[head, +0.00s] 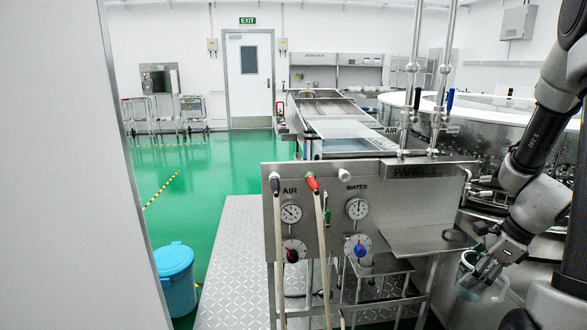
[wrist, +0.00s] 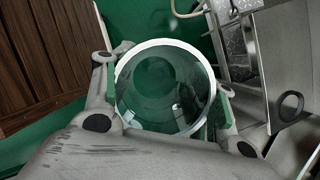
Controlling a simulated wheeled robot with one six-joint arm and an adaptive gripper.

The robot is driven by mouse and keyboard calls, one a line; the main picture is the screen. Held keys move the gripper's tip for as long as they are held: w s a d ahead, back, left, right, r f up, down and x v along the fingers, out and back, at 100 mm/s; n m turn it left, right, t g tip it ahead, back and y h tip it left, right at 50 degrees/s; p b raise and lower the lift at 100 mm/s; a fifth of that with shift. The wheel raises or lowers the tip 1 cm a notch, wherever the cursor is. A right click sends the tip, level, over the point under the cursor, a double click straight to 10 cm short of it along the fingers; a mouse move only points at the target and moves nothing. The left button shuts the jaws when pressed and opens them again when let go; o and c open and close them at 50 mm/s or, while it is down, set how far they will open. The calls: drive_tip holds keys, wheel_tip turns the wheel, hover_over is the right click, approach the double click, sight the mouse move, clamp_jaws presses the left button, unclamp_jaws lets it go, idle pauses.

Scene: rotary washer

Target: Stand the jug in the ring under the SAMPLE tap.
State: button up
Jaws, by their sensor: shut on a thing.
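The jug (head: 492,291) is clear with a pale rim and is at the lower right of the head view, beside the steel panel. In the wrist view I look down into the jug (wrist: 160,88), which appears empty, with green showing through it. My gripper (head: 482,266) is shut on the jug, with one finger on each side of it in the wrist view (wrist: 164,78). The jug is held in the air, apart from the panel. No SAMPLE label is readable. A dark oval ring (wrist: 287,106) shows at the right of the wrist view; I cannot tell whether it is the task's ring.
The steel panel (head: 335,210) carries AIR and WATER gauges, knobs and hoses. A steel shelf (head: 425,240) juts from its right side. The rotary machine (head: 500,120) stands behind my arm. A blue bin (head: 176,280) is at left. Brown slatted wood (wrist: 45,60) shows in the wrist view.

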drive_tip(key=shift+w+d+r+n+g, duration=0.1)
drive_tip(key=shift+w+r+n+g, duration=0.15)
drive_tip(key=shift+n, duration=0.3)
drive_tip(key=shift+w+d+r+n+g, duration=0.15)
drive_tip(key=shift+n+g, duration=0.1)
drive_tip(key=shift+n, duration=0.3)
drive_tip(key=w+a+r+n+g+h, duration=0.2)
drive_tip(key=w+a+r+n+g, duration=0.15)
drive_tip(key=w+n, duration=0.5)
drive_tip(key=w+a+r+n+g+h, duration=0.1)
drive_tip(key=w+a+r+n+g, duration=0.3)
drive_tip(key=n, duration=0.7)
drive_tip(key=w+a+f+n+t+h, duration=0.1)
drive_tip(key=w+a+f+n+t, duration=0.15)
drive_tip(key=a, duration=0.45)
drive_tip(key=w+x, duration=0.1)
drive_tip(key=x, duration=1)
drive_tip(key=shift+a+f+g, duration=0.4)
drive_tip(key=shift+f, duration=0.2)
